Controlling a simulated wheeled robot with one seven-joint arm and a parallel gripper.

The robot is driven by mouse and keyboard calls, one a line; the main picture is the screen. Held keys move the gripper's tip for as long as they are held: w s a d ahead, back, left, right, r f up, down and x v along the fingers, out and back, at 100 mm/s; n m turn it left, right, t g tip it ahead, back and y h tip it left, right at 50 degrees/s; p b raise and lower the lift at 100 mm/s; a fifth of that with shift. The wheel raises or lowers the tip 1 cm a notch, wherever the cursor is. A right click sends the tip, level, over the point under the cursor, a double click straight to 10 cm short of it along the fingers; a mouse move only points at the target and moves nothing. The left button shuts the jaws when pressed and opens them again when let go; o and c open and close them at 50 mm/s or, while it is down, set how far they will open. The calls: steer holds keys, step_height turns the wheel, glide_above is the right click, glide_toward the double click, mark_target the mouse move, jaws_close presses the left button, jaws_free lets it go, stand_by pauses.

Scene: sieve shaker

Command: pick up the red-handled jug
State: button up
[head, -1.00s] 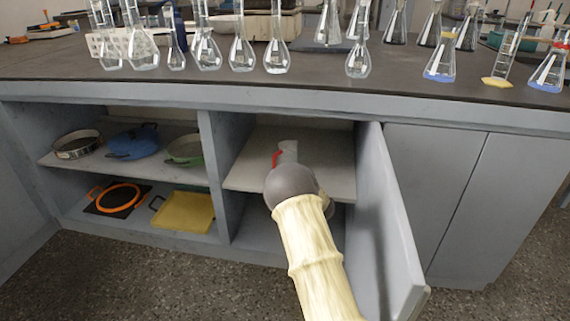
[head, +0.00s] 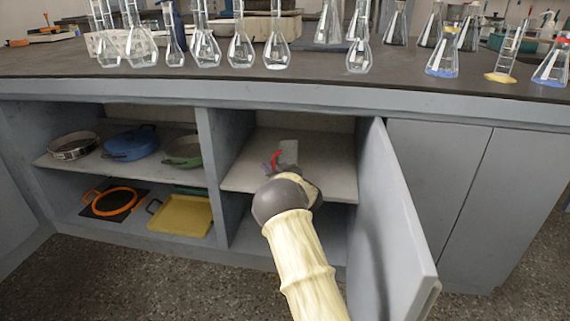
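The red-handled jug (head: 289,153) stands on the upper shelf of the open middle cupboard. It looks pale grey and clear, with its red handle (head: 275,160) on the left side. My gripper (head: 271,167) is at the front of the jug, close to the handle side. Only a small dark part of it shows beyond my wrist, so its fingers are mostly hidden. I cannot tell whether it touches the handle or whether it is open. The lower part of the jug is partly hidden by my arm.
The open cupboard door (head: 392,215) stands close on the right of my arm. A divider (head: 212,170) is on the left. Left shelves hold a blue pan (head: 131,146), a green pan (head: 184,151) and a yellow tray (head: 181,215). Glass flasks (head: 277,50) crowd the countertop above.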

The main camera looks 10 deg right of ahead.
jaws_close()
steer(key=shift+r, duration=0.2)
step_height(320, 180, up, 10)
steer(key=p, duration=0.6)
steer(key=shift+f+p, duration=0.15)
steer(key=shift+p, duration=0.25)
stand_by(1.0)
